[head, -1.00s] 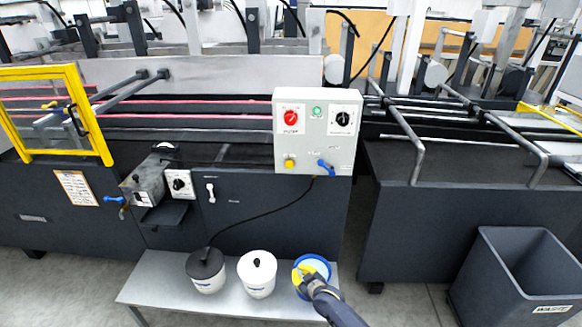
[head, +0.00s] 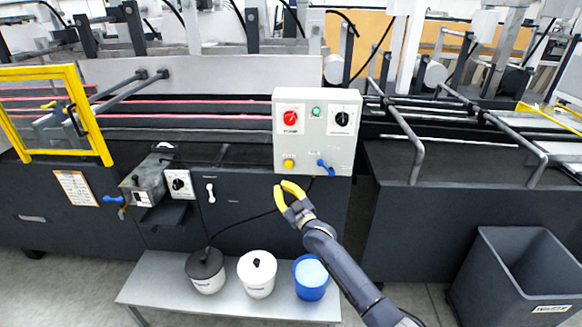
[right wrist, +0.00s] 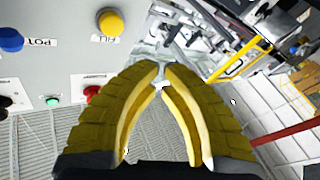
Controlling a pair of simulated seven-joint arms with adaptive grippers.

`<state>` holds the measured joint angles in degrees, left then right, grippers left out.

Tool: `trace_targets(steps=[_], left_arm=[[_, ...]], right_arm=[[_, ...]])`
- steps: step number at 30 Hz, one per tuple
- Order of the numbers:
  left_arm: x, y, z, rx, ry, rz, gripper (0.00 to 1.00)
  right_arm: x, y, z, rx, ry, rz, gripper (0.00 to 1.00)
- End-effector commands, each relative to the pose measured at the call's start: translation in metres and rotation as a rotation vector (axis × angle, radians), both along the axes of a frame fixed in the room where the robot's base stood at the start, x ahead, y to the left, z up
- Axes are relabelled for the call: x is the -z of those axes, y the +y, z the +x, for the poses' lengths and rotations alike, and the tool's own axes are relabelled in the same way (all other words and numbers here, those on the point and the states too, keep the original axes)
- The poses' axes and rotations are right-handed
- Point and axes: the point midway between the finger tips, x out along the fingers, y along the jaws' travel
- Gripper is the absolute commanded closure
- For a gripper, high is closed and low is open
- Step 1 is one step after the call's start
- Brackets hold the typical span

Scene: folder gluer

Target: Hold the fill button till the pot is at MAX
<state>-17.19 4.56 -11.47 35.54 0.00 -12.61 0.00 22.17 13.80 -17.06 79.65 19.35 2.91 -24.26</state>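The yellow fill button (head: 289,164) sits low on the left of the pale control box. In the right wrist view the fill button (right wrist: 110,22) has a FILL label. My right gripper (head: 281,185) is just below the button in the head view and looks apart from it. In the right wrist view its yellow fingers (right wrist: 161,68) converge with their tips nearly together and nothing between them. A blue lever (head: 325,168) is on the box; a blue part (right wrist: 10,40) shows beside a POT label. I cannot make out a MAX mark. My left gripper is not in view.
The control box (head: 345,150) also carries a red knob (head: 290,118), a green light and a black knob. A bench below holds a black-lidded pot (head: 207,270), a white-lidded pot (head: 257,274) and an open blue container (head: 311,278). A waste bin (head: 515,275) stands at right.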

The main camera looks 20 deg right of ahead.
Motion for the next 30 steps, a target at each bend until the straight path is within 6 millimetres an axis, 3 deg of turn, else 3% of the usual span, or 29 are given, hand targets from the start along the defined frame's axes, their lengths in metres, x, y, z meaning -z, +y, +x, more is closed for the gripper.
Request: trace_targets(steps=[5, 23, 30], left_arm=[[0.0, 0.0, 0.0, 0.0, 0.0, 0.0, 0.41], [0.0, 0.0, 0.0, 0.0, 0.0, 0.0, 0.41], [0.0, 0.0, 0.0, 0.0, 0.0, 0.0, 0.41]], right_arm=[[-0.025, 0.006, -0.005, -0.004, -0.067, -0.01, 1.0], [-0.026, 0.004, -0.004, 0.005, -0.083, -0.041, 1.0], [-0.027, -0.003, 0.013, 0.006, -0.082, -0.044, 1.0]])
